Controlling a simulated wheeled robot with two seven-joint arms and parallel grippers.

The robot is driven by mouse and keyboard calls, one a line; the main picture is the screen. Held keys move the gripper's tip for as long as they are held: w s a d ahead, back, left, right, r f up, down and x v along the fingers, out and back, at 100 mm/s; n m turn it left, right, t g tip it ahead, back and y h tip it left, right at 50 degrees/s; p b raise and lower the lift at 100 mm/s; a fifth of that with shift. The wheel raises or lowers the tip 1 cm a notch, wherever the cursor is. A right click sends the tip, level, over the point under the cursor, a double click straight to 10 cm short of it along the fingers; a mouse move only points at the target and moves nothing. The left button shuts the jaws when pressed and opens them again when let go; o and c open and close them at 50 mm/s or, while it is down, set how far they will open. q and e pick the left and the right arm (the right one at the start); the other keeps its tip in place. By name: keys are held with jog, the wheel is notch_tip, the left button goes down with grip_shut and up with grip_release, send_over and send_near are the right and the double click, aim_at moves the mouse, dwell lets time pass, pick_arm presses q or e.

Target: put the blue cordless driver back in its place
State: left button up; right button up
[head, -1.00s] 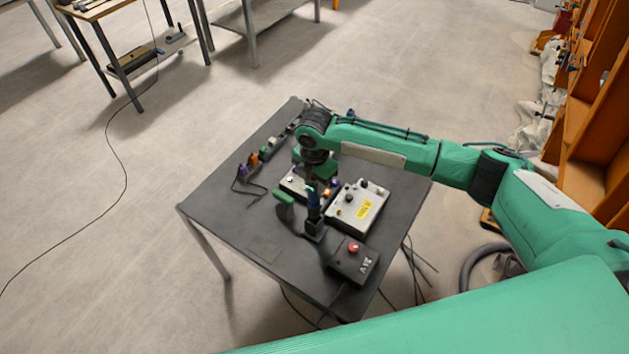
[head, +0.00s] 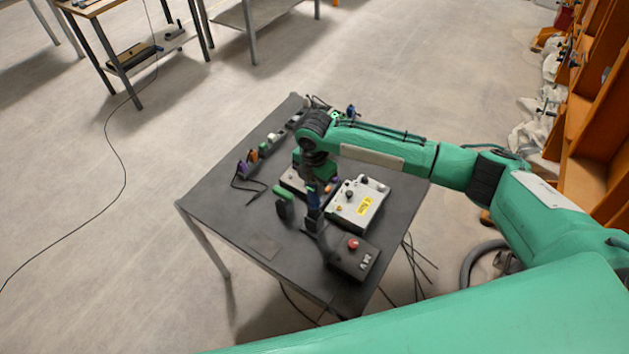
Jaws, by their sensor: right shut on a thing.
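The blue cordless driver (head: 313,200) is upright over the dark table, in front of the grey control box. My right gripper (head: 314,184) points down from above and is shut on its upper part. The gripper's fingers are small and partly dark against the driver. The driver's dark lower end is hard to tell from the dark table and shadow, so I cannot tell whether it touches the table. My left gripper is out of view.
The dark table (head: 222,215) holds a grey control box (head: 361,207) with a yellow label, a dark box with a red button (head: 352,245), and a green-topped item (head: 283,192) left of the driver. Small coloured items line its far left edge. The table's front left is mostly clear.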

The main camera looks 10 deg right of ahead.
jog(key=shift+f+b, duration=0.95)
jog(key=shift+f, duration=1.55)
jog(key=o, duration=1.6)
jog(key=shift+f, duration=0.1)
notch_tip(320, 180, up, 8)
jog(key=p, duration=0.7)
jog(key=shift+a, duration=0.1)
